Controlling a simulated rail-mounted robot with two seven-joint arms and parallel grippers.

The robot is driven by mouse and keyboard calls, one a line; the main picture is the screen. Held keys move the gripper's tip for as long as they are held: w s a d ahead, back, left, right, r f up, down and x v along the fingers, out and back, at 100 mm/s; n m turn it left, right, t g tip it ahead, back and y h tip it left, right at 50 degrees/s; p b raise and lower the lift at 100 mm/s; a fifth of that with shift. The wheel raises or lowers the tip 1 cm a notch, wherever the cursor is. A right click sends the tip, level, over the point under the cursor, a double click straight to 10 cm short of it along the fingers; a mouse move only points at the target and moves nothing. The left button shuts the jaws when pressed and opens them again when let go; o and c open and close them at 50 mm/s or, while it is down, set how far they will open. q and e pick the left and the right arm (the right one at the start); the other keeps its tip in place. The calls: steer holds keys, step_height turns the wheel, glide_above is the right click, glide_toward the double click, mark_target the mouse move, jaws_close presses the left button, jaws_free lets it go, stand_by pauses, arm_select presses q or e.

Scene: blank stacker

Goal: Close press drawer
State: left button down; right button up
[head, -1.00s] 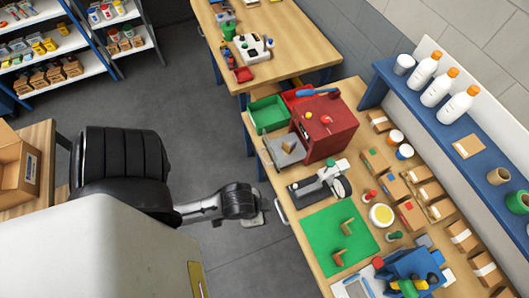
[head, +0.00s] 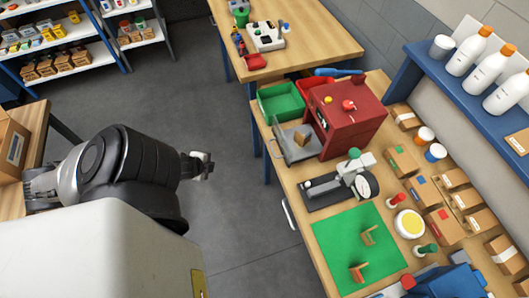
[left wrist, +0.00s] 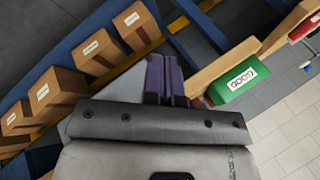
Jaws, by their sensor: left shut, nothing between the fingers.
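The red press (head: 346,118) stands on the right-hand wooden workbench in the head view. Its grey drawer (head: 303,153) is pulled out toward the left, with its wire handle at the outer end. A small brown piece (head: 301,138) sits in the drawer. My left gripper (left wrist: 165,68) shows in the left wrist view with its purple fingers shut and nothing between them. The press and drawer cannot be made out there. In the head view a dark arm of mine is over the aisle, clear of the drawer. My right gripper is not in view.
A green bin (head: 281,102) stands just beyond the drawer; a green bin labelled GOOD (left wrist: 236,86) shows in the left wrist view. A lever device (head: 340,184) and green mat (head: 351,247) lie nearer on the bench. The aisle floor (head: 235,215) is open.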

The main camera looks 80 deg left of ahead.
arm_select(q)
steer(key=w+d+r+m+t+h, duration=0.35)
steer(key=w+r+m+t, duration=0.4)
steer(key=m+t, duration=0.35)
steer(key=w+f, duration=0.2)
steer(key=w, duration=1.1)
steer(key=shift+w+a+f+m+h, duration=0.15)
steer(key=shift+w+a+m+h, duration=0.15)
steer(key=shift+a+h, duration=0.1)
steer(key=shift+s, duration=0.1)
